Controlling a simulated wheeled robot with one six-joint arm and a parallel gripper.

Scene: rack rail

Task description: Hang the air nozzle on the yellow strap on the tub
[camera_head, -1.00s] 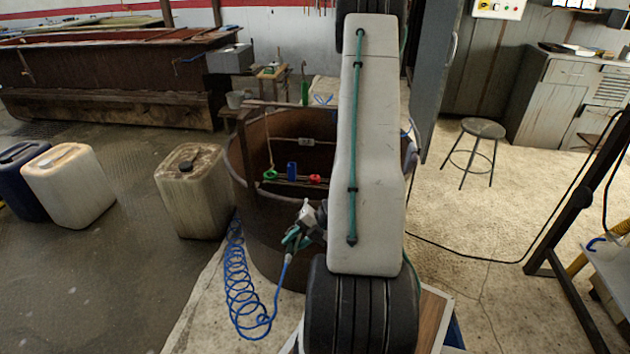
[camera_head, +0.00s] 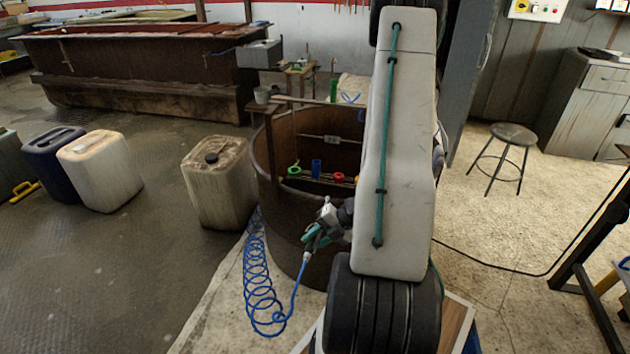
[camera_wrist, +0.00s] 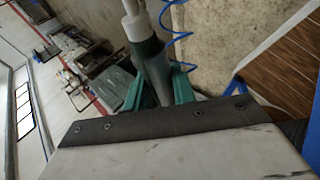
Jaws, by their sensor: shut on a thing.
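The air nozzle (camera_wrist: 153,62), a grey and dark teal cylinder, is held between the teal fingers of my gripper (camera_wrist: 158,92) in the wrist view. In the head view my gripper (camera_head: 318,234) is small, in front of the near side of the tub. The nozzle's blue coiled hose (camera_head: 262,275) hangs down from it to the floor. The round rusty-brown tub (camera_head: 285,230) stands upright, its right part hidden behind my arm. I cannot make out the yellow strap in either view.
Inside the tub are a green ring (camera_head: 294,171), a blue cylinder (camera_head: 316,167) and a red ring (camera_head: 338,177) along a bar. Jerrycans (camera_head: 218,182) stand to the left. A stool (camera_head: 508,140) stands at the right, with clear floor around it.

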